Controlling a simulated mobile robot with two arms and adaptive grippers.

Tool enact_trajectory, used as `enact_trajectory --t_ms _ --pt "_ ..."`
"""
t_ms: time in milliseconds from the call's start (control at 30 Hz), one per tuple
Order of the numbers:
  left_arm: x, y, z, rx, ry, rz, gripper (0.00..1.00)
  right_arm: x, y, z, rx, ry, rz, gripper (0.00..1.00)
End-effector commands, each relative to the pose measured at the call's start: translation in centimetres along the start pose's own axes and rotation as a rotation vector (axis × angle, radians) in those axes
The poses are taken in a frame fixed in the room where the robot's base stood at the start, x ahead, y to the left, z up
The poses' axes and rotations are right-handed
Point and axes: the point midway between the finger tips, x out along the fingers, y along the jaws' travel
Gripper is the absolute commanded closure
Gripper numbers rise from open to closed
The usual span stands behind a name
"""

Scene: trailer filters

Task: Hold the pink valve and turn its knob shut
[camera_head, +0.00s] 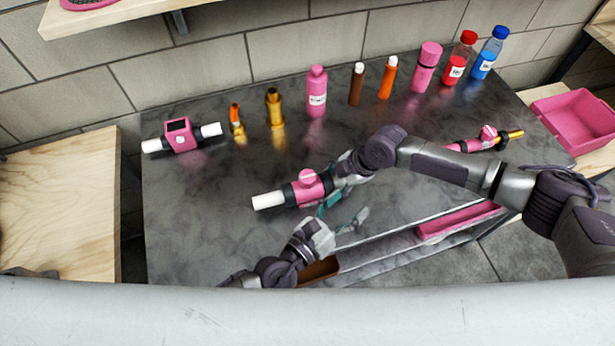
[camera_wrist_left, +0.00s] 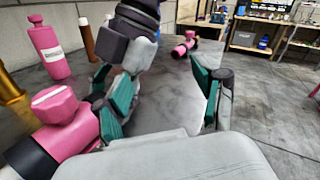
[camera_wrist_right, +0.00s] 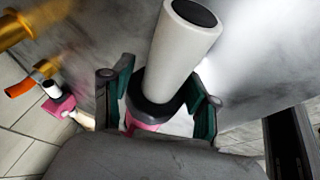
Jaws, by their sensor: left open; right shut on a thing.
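The pink valve (camera_head: 312,188) has black collars, a round pink knob (camera_head: 307,177) with a pale stripe on top, and a white pipe end pointing left. It is just above or on the dark table; I cannot tell which. My right gripper (camera_wrist_right: 163,98) is shut on the valve's right end; a white pipe end (camera_wrist_right: 182,42) fills the right wrist view. My left gripper (camera_head: 343,211) is open and empty, in front and to the right of the knob. In the left wrist view the knob (camera_wrist_left: 55,104) lies left of its fingers, apart from them.
Bottles and fittings line the table's back, including a pink bottle (camera_head: 317,92). A pink gauge fitting (camera_head: 181,134) lies at left. Another pink valve (camera_head: 471,144) lies behind my right arm. Pink bins (camera_head: 575,120) (camera_head: 458,220) are at the right and front.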

Motion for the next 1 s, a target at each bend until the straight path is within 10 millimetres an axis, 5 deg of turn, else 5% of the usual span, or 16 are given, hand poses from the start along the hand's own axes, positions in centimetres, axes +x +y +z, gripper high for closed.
enact_trajectory --t_ms 200,433,1000 --pt "-6.8 4.9 -1.0 0.189 -0.088 0.332 0.30 0.0 0.0 -0.1 0.000 0.001 0.001 0.89" --pt "-10.0 6.9 -1.2 0.293 -0.097 0.481 0.30 0.0 0.0 -0.1 0.000 0.001 0.001 0.89" --pt "-1.7 11.3 0.5 0.299 -0.099 0.488 0.30 0.0 0.1 -0.1 0.000 0.001 0.001 0.89"
